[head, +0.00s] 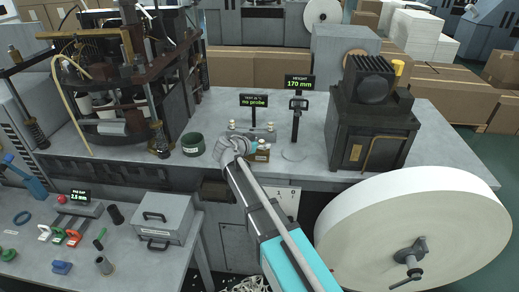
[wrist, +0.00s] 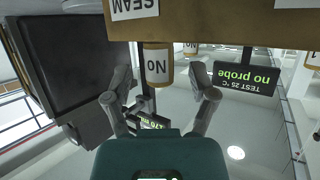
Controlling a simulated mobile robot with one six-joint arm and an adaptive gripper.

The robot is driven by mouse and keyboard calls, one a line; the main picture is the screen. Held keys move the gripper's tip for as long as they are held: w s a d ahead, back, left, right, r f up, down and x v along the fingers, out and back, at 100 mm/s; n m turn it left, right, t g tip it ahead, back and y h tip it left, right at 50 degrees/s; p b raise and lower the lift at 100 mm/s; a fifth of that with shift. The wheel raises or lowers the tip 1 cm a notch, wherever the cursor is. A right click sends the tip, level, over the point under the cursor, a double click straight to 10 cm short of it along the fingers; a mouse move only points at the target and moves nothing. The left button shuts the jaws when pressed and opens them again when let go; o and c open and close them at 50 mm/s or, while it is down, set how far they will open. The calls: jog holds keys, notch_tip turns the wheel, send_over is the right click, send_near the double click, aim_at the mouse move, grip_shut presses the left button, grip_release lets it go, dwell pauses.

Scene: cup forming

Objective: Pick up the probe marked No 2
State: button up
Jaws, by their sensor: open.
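In the wrist view, which looks upside down, a tan cylindrical probe (wrist: 157,71) with a white label reading "No" stands against a brown wooden block (wrist: 220,25). Its number cannot be read. My gripper (wrist: 161,72) is open, with one finger on each side of this probe in the picture; I cannot tell whether either touches it.
A sign reading "no probe" (head: 253,101) stands behind, with a "170 mm" height gauge (head: 299,105) to its right. A dark machine (head: 373,115) and large white paper roll (head: 410,225) are at right.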

jog(key=shift+w+d+f, duration=0.2)
jog(key=shift+w, duration=0.15)
dwell(0.3)
grip_shut()
